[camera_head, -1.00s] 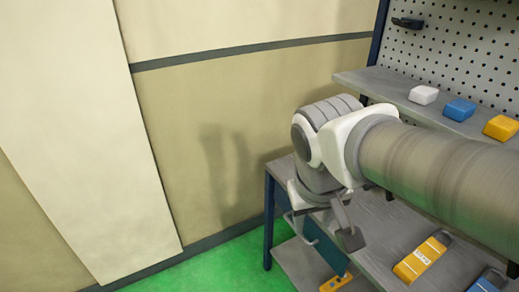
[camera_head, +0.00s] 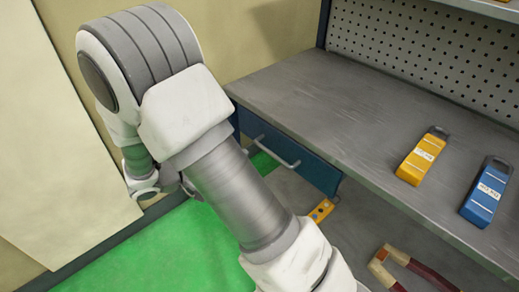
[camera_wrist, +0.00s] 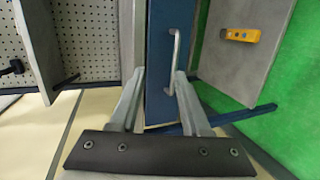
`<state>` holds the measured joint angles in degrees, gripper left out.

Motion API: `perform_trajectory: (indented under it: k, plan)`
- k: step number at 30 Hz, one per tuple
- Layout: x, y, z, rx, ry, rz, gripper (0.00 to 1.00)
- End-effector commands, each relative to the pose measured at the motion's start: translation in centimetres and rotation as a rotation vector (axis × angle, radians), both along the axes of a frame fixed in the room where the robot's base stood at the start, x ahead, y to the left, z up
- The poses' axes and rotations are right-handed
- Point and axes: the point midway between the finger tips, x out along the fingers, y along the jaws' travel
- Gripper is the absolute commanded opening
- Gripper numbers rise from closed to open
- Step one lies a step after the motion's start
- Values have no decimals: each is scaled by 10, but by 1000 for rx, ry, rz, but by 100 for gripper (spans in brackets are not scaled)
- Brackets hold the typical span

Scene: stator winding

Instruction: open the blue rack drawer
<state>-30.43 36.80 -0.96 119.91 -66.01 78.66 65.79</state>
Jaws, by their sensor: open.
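The blue rack drawer (camera_head: 318,172) sits under the grey worktop, its front appearing flush with the rack. Its pale bar handle (camera_head: 275,151) sticks out from the front. In the wrist view, the drawer front (camera_wrist: 159,50) stands upright in the picture, with the handle (camera_wrist: 173,60) along its right side. My gripper (camera_wrist: 160,72) is open and faces the drawer. The handle appears between the two fingers, closer to the right one; contact cannot be seen. In the head view my gripper is at the left, mostly hidden by my arm.
The worktop (camera_head: 300,95) carries a yellow device (camera_head: 421,158) and a blue device (camera_head: 486,195). A yellow device (camera_head: 321,210) and a red-and-tan tool (camera_head: 415,272) lie on the lower shelf. A pegboard (camera_head: 420,55) stands behind. Green floor (camera_head: 165,245) is open at the left.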

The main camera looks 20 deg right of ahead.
Motion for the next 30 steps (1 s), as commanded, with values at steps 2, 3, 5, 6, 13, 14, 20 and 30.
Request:
perform_trajectory:
  k: [2, 3, 5, 6, 13, 14, 20, 30]
  plan:
    - [9, 10, -33, -53, -17, 53, 47]
    - [13, 13, -41, -71, -27, 72, 47]
    - [17, 18, -51, -92, -40, 98, 47]
    - [19, 21, -55, -102, -48, 111, 47]
    - [27, 15, -64, -122, -64, 134, 47]
    - [28, 11, -65, -121, -63, 134, 47]
    - [40, -26, -74, -120, -62, 130, 47]
    - [65, -94, -89, -119, -62, 130, 47]
